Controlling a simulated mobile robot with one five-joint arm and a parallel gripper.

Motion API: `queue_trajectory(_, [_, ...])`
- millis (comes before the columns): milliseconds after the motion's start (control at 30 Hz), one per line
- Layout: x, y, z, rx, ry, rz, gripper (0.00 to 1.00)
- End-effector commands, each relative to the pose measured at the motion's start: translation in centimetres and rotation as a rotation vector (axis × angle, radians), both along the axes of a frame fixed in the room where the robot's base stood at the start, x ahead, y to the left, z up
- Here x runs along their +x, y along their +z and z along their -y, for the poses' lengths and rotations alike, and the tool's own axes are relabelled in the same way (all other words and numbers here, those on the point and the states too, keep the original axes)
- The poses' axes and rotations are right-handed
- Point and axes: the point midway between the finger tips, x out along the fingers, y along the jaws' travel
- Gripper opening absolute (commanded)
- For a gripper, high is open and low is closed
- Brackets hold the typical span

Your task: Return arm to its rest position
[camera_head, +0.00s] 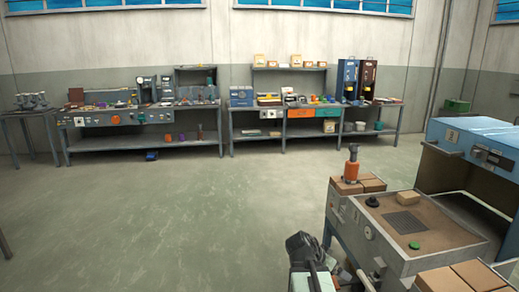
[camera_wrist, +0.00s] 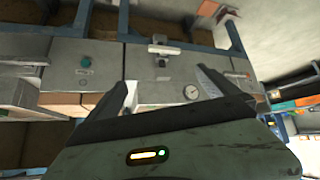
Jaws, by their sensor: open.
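My gripper (camera_wrist: 165,88) shows in the wrist view with its two dark fingers spread apart and nothing between them. Beyond the fingers, in that view, is the grey front of a machine with a round dial (camera_wrist: 191,92) and a green button (camera_wrist: 86,62). In the head view my arm shows at the bottom, folded close to my body and left of the grey workstation (camera_head: 350,235). The fingertips cannot be made out in the head view.
The workstation carries a tan block (camera_head: 408,199), a green button (camera_head: 414,245) and an orange-and-dark tool (camera_head: 351,168) on brown blocks. A blue machine (camera_head: 470,140) stands at right. Cluttered benches (camera_head: 110,118) line the back wall. The floor (camera_head: 190,210) at centre and left is clear.

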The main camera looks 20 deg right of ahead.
Motion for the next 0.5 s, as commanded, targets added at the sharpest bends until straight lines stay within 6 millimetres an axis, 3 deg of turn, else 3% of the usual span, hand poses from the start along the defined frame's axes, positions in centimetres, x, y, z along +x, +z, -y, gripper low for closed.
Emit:
queue_trajectory(33, [1.7, -0.7, -4.2, 0.042, 0.085, -0.029, 0.99])
queue_trajectory(200, [4.3, -3.4, -17.1, 0.199, 0.381, -0.173, 0.99])
queue_trajectory(400, [3.2, -5.6, -28.7, 0.391, 0.737, -0.364, 0.99])
queue_trajectory(500, [1.4, -6.3, -31.7, 0.511, 0.943, -0.463, 0.99])
